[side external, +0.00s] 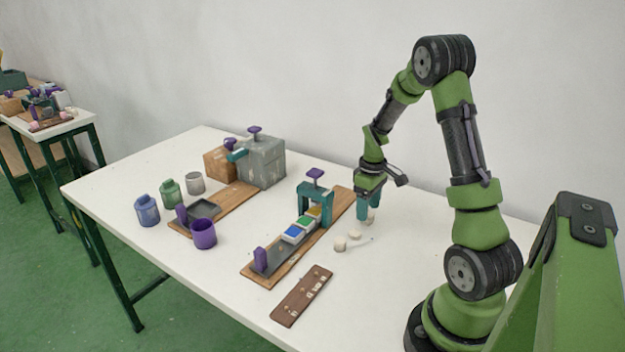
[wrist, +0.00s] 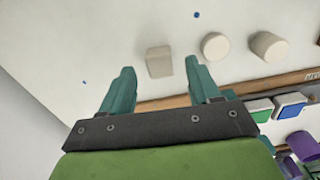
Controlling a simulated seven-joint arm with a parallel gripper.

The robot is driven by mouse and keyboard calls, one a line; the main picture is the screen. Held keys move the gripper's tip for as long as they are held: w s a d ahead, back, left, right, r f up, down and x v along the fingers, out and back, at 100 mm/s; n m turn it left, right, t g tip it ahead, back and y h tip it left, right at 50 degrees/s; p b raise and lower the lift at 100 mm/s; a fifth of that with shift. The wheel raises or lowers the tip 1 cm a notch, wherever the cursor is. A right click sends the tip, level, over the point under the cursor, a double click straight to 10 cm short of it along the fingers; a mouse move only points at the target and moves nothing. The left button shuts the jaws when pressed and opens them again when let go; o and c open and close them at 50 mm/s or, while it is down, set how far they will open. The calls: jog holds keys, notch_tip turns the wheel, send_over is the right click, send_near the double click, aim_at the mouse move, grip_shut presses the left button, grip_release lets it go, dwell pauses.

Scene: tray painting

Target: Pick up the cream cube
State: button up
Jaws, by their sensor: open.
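The cream cube (wrist: 159,62) lies on the white table, just ahead of the gap between my fingertips in the wrist view. In the side external view a small cream shape, likely the cube (side external: 371,215), shows between the teal fingers, partly hidden by them. My gripper (side external: 368,211) is open and points down low over the table; it also shows in the wrist view (wrist: 158,72). The fingers stand on either side of the cube's line, with nothing held. I cannot tell whether the tips reach down beside it.
Two cream round pieces, one flat (wrist: 215,46) and one taller (wrist: 269,47), lie close to the right of the cube in the wrist view. A wooden board (side external: 338,208) with a teal frame (side external: 316,201) and coloured blocks stands nearby. A dark plank (side external: 301,295) lies in front.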

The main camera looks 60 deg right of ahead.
jog(key=shift+f, duration=1.35)
jog(key=c, duration=1.1)
jog(key=shift+r, duration=0.15)
